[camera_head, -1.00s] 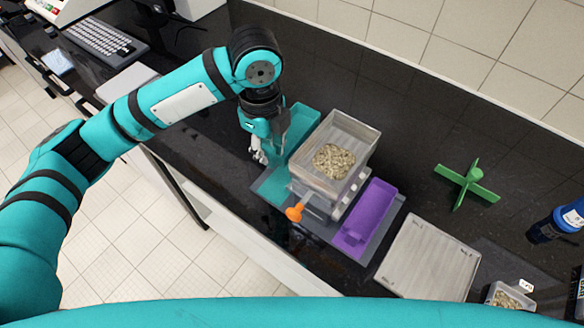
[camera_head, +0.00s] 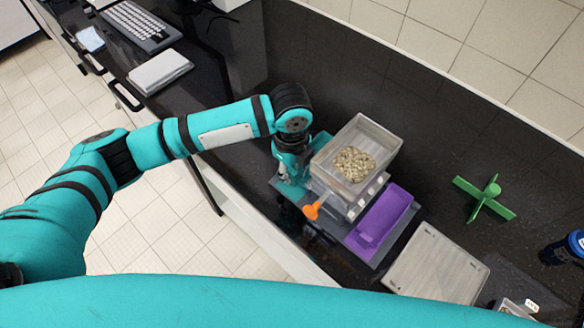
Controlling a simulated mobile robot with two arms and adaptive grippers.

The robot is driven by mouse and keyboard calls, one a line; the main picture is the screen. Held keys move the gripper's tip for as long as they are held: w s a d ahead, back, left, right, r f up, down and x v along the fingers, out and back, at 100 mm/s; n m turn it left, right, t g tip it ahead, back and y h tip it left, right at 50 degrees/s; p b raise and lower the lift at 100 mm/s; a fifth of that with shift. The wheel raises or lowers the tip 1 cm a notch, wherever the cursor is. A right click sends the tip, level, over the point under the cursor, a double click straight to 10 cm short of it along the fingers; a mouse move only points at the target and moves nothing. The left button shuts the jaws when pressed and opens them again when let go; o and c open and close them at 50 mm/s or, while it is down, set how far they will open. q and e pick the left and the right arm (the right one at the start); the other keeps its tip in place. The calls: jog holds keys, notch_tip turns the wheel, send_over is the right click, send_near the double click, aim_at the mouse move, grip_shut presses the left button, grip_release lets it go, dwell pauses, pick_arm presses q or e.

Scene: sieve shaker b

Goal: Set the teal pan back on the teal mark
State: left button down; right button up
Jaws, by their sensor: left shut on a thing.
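The teal pan (camera_head: 320,141) is beside the left side of the sieve shaker, partly hidden by my left gripper and the upper sieve tray. My left gripper (camera_head: 291,178) points down at the pan's near end and is shut on the pan; its fingertips are hard to make out. The teal mark (camera_head: 284,189) shows in part on the grey base under and beside the gripper. I cannot tell whether the pan touches the mark. My right gripper is not in view.
The sieve tray (camera_head: 357,160) holds grainy material, close right of the gripper. An orange-knobbed lever (camera_head: 312,211) juts out in front. A purple pan (camera_head: 381,220) lies to the right, then a grey tray (camera_head: 437,264) and a green cross-shaped piece (camera_head: 485,197).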

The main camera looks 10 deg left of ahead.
pick_arm(q)
jog(key=shift+f, duration=0.15)
jog(key=shift+f, duration=0.35)
jog(key=c, duration=1.2)
grip_release()
jog(key=shift+r, duration=0.25)
notch_tip(320, 180, up, 13)
jog(key=b, duration=0.2)
jog(key=shift+f+b, duration=0.2)
jog(key=shift+b, duration=0.15)
